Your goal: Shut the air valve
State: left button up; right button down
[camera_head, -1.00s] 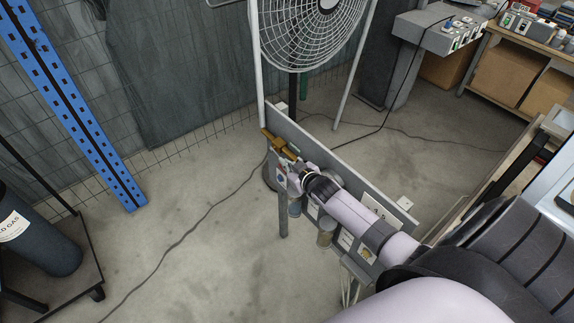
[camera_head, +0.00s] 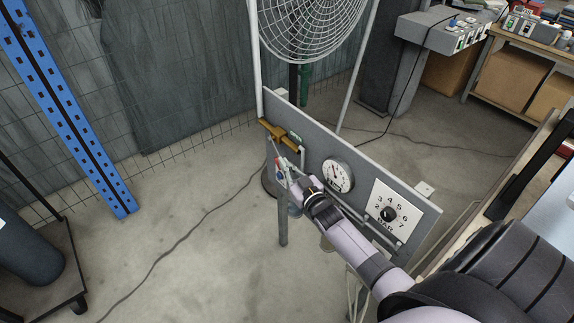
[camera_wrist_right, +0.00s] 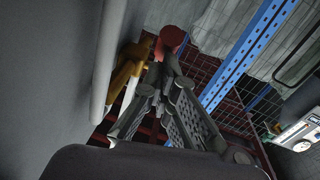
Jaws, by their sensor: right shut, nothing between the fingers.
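The brass air valve (camera_head: 278,134) sits at the left end of the grey panel (camera_head: 365,165). It has a small green label beside it. In the right wrist view, the brass body (camera_wrist_right: 130,72) is left of the fingers, with a red round part (camera_wrist_right: 173,38) just beyond the fingertips. My right gripper (camera_head: 281,166) is just below the brass body in the head view, its fingers together and empty. It also shows in the right wrist view (camera_wrist_right: 166,62). I cannot tell whether the fingertips touch the valve. My left gripper is not in view.
A round gauge (camera_head: 338,175) and a white numbered dial (camera_head: 393,211) are on the panel, close to my right arm. A caged fan (camera_head: 312,25) stands behind. A blue upright (camera_head: 72,110) is at the left. The floor (camera_head: 190,220) left of the panel is clear except for a cable.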

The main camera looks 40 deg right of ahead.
aim_at(280, 170)
jog(key=w+f+b, duration=0.1)
jog(key=f+b, duration=0.1)
jog(key=w+f+b, duration=0.1)
jog(key=f, duration=0.1)
jog(key=shift+w+a+b, duration=0.1)
jog(key=shift+w+b, duration=0.2)
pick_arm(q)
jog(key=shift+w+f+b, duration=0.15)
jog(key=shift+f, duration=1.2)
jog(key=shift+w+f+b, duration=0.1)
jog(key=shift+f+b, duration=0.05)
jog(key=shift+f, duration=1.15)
pick_arm(e)
jog(key=shift+w+f, duration=0.25)
jog(key=shift+w, duration=0.15)
